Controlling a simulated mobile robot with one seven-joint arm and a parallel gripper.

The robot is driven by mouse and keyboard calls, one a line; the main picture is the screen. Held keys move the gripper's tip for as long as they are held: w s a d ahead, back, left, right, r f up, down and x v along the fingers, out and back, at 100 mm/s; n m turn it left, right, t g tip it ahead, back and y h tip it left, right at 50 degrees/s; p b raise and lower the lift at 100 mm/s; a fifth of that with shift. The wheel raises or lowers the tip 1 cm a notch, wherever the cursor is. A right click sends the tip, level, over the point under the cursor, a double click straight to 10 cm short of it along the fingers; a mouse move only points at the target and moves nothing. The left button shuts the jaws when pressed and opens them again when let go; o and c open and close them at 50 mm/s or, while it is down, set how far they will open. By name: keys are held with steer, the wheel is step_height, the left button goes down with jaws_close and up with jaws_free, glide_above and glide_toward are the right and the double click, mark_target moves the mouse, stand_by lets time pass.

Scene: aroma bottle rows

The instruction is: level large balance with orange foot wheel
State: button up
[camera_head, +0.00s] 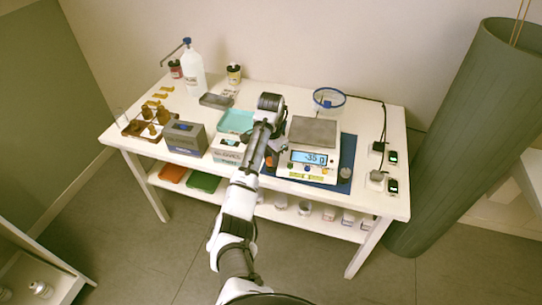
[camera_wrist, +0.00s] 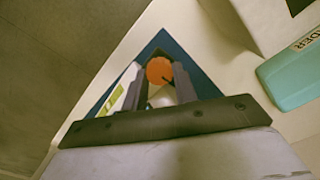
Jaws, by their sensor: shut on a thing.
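The large balance (camera_head: 309,158) stands on a blue mat (camera_head: 346,158) at the right of the table. It has a grey square pan (camera_head: 313,131) and a lit display (camera_head: 309,158) that seems to read -35 g. The orange foot wheel (camera_wrist: 159,70) shows in the wrist view between the two fingers of my gripper (camera_wrist: 158,82). My gripper is shut on it at the balance's left front corner. In the head view my arm hides most of that corner, and the gripper (camera_head: 270,154) is hard to make out.
A teal tray (camera_head: 236,121) and boxes, one of them dark (camera_head: 185,137), stand left of my arm. A clear bowl with a blue rim (camera_head: 329,98) stands behind the balance. Small devices (camera_head: 392,158) with cables lie at the right edge. A white bottle (camera_head: 193,72) stands at the back left.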

steer(key=o, duration=1)
steer(key=shift+r, duration=0.6)
step_height(320, 180, up, 13)
steer(key=shift+f+p, duration=0.2)
steer(key=shift+p, duration=0.45)
